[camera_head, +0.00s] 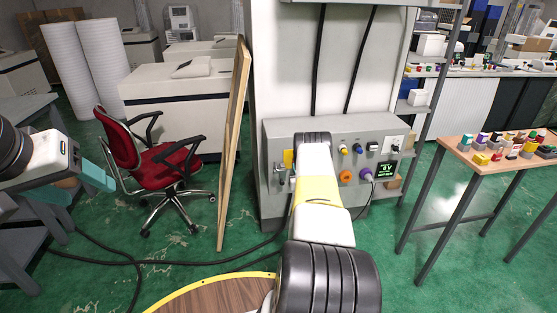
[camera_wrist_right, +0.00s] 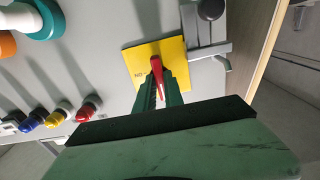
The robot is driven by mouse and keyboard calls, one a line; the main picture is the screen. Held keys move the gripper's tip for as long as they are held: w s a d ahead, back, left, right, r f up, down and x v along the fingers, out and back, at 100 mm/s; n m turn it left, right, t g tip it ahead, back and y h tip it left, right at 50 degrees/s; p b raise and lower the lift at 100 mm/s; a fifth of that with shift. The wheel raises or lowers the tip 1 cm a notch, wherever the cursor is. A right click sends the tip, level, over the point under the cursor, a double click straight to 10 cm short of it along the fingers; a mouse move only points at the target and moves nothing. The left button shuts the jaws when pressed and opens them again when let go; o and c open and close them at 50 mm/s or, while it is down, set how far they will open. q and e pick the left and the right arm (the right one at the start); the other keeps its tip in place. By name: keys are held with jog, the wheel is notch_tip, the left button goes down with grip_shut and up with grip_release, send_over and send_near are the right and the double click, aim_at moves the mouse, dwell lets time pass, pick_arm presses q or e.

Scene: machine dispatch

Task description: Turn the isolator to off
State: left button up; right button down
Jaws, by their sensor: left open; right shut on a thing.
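The isolator's red handle (camera_wrist_right: 156,66) sits on a square yellow plate (camera_wrist_right: 134,62) in the right wrist view, with a small "ON" mark at the plate's left. My right gripper (camera_wrist_right: 161,90) has its green fingers on both sides of the handle and is shut on it. In the head view, a bit of the yellow plate (camera_head: 288,158) shows on the grey control box (camera_head: 275,130); my right arm hides the handle and that gripper. My left gripper (camera_head: 100,172) is open and empty at the left, well away from the box.
In the right wrist view, a metal lever with a dark knob (camera_wrist_right: 210,9) is close beside the plate, and red (camera_wrist_right: 90,107), yellow and blue buttons lie left. A wooden board (camera_head: 235,140) and red chair (camera_head: 170,160) stand left of the box. A table (camera_head: 455,148) with small parts stands right.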

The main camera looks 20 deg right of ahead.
jog(key=shift+f, duration=0.15)
dwell(0.3)
jog(key=c, duration=1.4)
grip_release()
jog(key=shift+c, duration=0.2)
jog(key=shift+s, duration=0.15)
jog(key=v, duration=0.7)
jog(key=shift+s, duration=0.3)
